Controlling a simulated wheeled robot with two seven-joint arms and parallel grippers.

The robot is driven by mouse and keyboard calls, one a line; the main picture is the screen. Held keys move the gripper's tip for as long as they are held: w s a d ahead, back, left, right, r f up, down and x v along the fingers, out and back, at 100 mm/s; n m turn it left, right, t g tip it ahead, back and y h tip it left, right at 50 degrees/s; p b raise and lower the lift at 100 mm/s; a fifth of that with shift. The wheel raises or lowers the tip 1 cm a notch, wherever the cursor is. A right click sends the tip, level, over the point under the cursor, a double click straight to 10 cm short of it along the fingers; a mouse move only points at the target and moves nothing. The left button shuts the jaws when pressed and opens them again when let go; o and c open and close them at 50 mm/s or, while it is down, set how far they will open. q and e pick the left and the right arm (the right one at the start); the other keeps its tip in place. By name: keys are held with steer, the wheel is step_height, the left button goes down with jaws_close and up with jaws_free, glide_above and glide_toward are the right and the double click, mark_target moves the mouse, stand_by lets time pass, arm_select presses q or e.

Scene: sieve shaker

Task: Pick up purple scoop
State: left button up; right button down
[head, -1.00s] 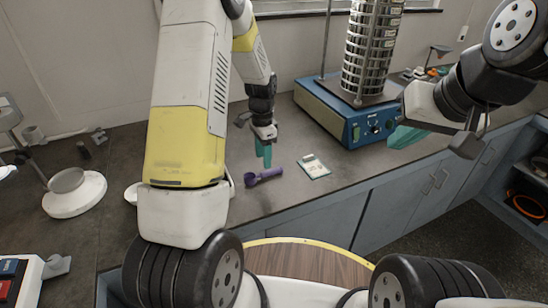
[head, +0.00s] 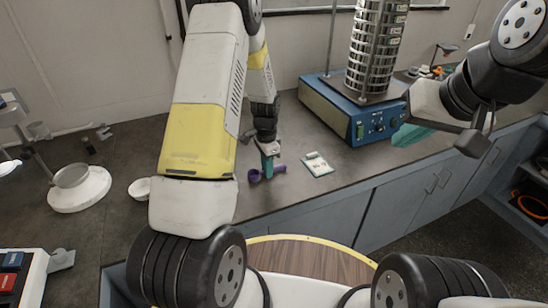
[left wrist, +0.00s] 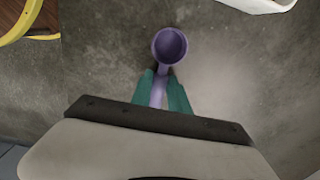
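The purple scoop (head: 279,169) lies on the grey counter, with its round cup (head: 254,176) to the left in the head view. In the left wrist view its cup (left wrist: 169,46) is beyond the fingertips. My left gripper (head: 267,164) points down at the scoop's handle. Its teal fingers (left wrist: 160,92) stand on either side of the handle, very close to it. I cannot tell whether they press on it. My right gripper (head: 412,134) hangs at the right, away from the scoop; its finger opening is not clear.
A blue sieve shaker (head: 352,115) with a sieve stack (head: 374,50) stands behind to the right. A small white-and-green item (head: 317,165) lies right of the scoop. A white bowl (head: 140,188) and a balance-like stand (head: 80,188) are on the left.

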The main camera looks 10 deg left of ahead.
arm_select(q)
steer(key=shift+r, duration=0.1)
jaws_close()
steer(key=shift+r, duration=0.6)
step_height(320, 180, up, 2)
steer(key=shift+r, duration=0.15)
steer(key=s+d, duration=0.1)
steer(key=s, duration=0.4)
steer(key=s+d+r, duration=0.1)
steer(key=s+d, duration=0.1)
steer(key=s, duration=0.3)
steer(key=s+d, duration=0.2)
steer(key=s, duration=0.3)
steer(key=shift+s+d+r, duration=0.1)
steer(key=shift+r, duration=0.05)
